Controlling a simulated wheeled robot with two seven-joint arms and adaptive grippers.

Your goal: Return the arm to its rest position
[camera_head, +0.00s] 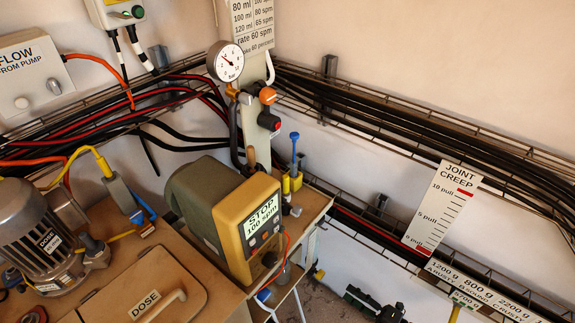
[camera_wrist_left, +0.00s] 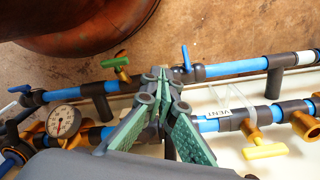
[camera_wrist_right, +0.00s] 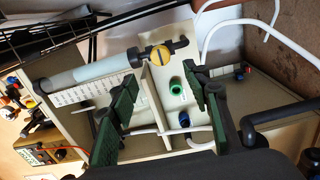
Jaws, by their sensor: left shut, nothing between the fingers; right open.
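My left gripper (camera_wrist_left: 162,78) shows only in the left wrist view. Its green-padded fingers meet at the tips, empty, above blue pipes. The left arm is out of the head view.
The pump (camera_head: 235,215) labelled STOP stands on a wooden bench with a motor (camera_head: 35,225) at left. In the left wrist view, blue pipes carry a green valve handle (camera_wrist_left: 116,62), a yellow valve handle (camera_wrist_left: 265,151) and a gauge (camera_wrist_left: 63,121). A clear tube (camera_wrist_right: 95,77) lies left of the right gripper.

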